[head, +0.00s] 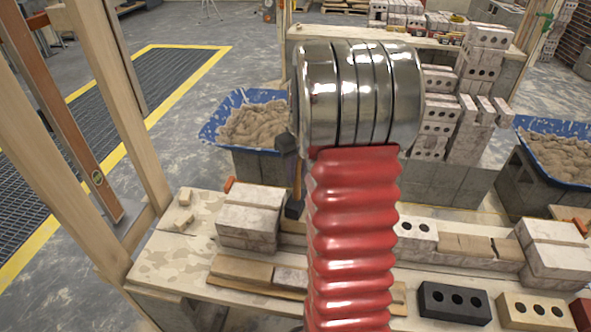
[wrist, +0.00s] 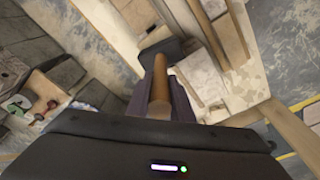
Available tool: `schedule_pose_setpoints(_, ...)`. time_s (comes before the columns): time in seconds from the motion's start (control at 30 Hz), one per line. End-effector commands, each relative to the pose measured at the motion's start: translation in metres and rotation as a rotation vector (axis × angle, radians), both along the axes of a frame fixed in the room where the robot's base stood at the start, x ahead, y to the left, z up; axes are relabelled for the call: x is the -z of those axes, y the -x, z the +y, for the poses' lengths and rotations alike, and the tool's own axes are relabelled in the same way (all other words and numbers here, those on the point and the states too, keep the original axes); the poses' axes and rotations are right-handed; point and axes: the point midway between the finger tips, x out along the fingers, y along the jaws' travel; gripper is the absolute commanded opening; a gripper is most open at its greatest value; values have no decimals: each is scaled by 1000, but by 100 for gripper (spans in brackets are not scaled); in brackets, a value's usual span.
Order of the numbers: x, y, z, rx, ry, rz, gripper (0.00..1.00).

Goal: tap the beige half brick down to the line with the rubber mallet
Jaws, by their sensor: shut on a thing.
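My gripper (wrist: 160,103) is shut on the wooden handle of the rubber mallet (wrist: 162,48); the handle runs between the fingers. The mallet's black head (head: 294,209) hangs beside the left block stack, above the bench, in the head view; whether it touches anything there is unclear. A beige brick piece (head: 464,244) lies in the low course to the right of my arm, beside a white holed brick (head: 415,232); I cannot tell for sure that it is the half brick. My arm hides the middle of the course. I cannot make out the line.
The left stack (head: 250,215) and right stack (head: 553,250) stand at the course's ends, with small orange pieces behind them. Loose bricks, one dark (head: 453,303) and one beige with holes (head: 537,312), lie along the front. Mortar tubs (head: 215,131) stand behind the bench (head: 172,255).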

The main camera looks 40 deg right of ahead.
Motion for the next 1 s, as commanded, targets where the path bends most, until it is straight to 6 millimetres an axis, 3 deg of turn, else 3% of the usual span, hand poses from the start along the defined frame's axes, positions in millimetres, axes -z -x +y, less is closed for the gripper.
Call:
schedule_pose_setpoints(0.13, -24, -1, -1, 0, 5, -5, 0)
schedule_pose_setpoints(0.27, -34, 0, -1, 1, 2, -3, 0)
schedule_pose_setpoints(1.0, -24, 1, -1, 2, 1, -2, 0)
